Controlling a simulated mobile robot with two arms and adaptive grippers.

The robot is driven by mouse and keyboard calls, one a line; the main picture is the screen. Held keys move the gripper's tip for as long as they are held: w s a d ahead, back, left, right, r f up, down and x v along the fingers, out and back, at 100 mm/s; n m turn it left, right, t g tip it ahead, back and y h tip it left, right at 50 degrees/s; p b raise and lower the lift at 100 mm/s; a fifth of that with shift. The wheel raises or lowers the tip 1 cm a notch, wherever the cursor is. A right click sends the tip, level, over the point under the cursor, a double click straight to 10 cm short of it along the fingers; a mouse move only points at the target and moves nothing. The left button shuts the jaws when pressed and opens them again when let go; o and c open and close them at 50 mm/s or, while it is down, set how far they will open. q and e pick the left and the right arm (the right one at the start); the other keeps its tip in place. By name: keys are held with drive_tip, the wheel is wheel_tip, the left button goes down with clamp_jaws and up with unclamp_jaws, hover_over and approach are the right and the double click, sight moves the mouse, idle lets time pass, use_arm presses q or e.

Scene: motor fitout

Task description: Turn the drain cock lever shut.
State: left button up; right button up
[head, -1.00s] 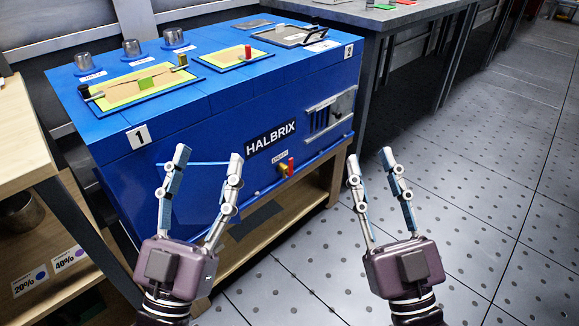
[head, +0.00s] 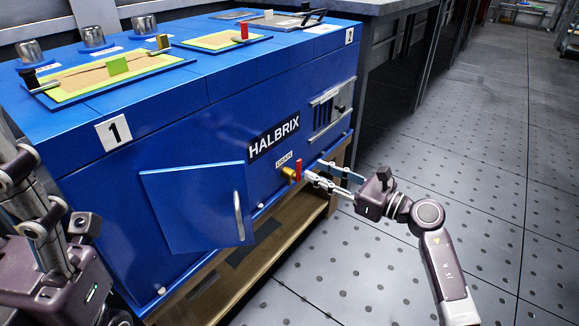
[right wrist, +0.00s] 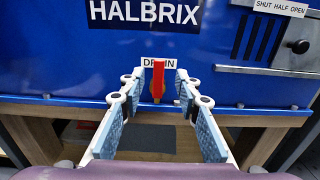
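The drain cock has a red lever (head: 298,169) and a brass-coloured body (head: 288,174), low on the front of the blue HALBRIX cabinet (head: 215,120). The lever stands upright, and in the right wrist view the red lever (right wrist: 158,78) shows below the drain label, partly covering it. My right gripper (head: 314,171) is open just in front of the cock. In the right wrist view its fingertips (right wrist: 158,88) are spread to either side of the lever, with gaps showing. My left gripper (head: 30,185) is at the left edge, partly out of frame; its opening is unclear.
A blue panel with a grey handle (head: 238,215) stands out from the cabinet front, left of the cock. A vent plate with a black knob (head: 341,108) is to the right. A wooden shelf (head: 235,265) lies below. The perforated floor (head: 450,180) at right is clear.

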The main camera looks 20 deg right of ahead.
sight(300, 164)
drive_tip(key=b+x, duration=0.2)
drive_tip(key=x, duration=0.4)
drive_tip(key=shift+w+a, duration=0.25)
clamp_jaws()
